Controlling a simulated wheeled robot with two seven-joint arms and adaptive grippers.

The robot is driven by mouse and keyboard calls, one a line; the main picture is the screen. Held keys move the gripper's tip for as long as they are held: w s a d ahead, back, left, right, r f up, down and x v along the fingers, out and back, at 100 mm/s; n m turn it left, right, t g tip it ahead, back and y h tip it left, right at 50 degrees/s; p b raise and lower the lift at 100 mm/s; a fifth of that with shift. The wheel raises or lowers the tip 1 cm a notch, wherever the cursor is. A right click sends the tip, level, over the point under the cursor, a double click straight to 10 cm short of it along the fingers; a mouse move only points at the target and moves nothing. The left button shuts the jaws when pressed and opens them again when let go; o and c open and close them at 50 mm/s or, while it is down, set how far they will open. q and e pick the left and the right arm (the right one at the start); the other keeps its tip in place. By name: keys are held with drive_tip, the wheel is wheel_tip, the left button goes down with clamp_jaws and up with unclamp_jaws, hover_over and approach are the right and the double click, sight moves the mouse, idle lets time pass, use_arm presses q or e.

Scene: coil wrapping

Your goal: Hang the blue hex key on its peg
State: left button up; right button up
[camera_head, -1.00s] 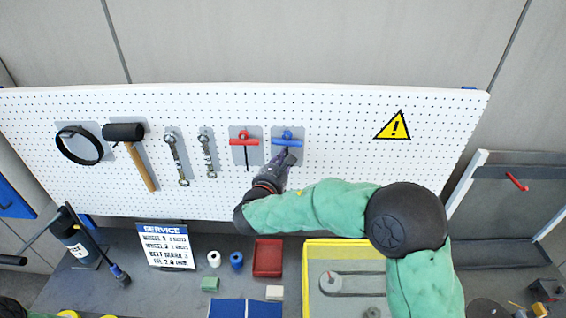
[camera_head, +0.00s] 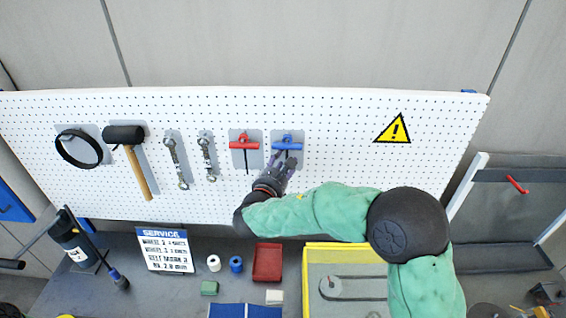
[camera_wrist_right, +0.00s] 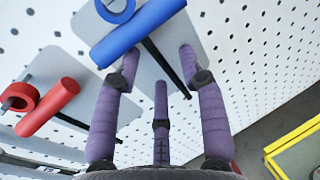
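The blue hex key (camera_head: 287,145) has a T-shaped handle and a thin dark shaft. It is upright against its grey backing plate on the white pegboard, right of the red hex key (camera_head: 244,146). In the right wrist view, the blue handle (camera_wrist_right: 137,32) is at the top, with a blue ring (camera_wrist_right: 115,10) beside it at the peg. My right gripper (camera_head: 284,160) is just below the handle. Its purple fingers (camera_wrist_right: 160,75) are spread apart on either side of the dark shaft, with visible gaps. My left gripper is not in view.
A hammer (camera_head: 131,160), wrenches (camera_head: 177,160) and a black ring (camera_head: 78,149) hang further left. Below are a service sign (camera_head: 165,249), a red tray (camera_head: 267,262) and a yellow-rimmed bin (camera_head: 345,246). The board right of the key is free up to the warning sign (camera_head: 394,128).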

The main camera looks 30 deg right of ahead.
drive_tip(key=v, duration=1.2)
drive_tip(key=shift+f, duration=0.1)
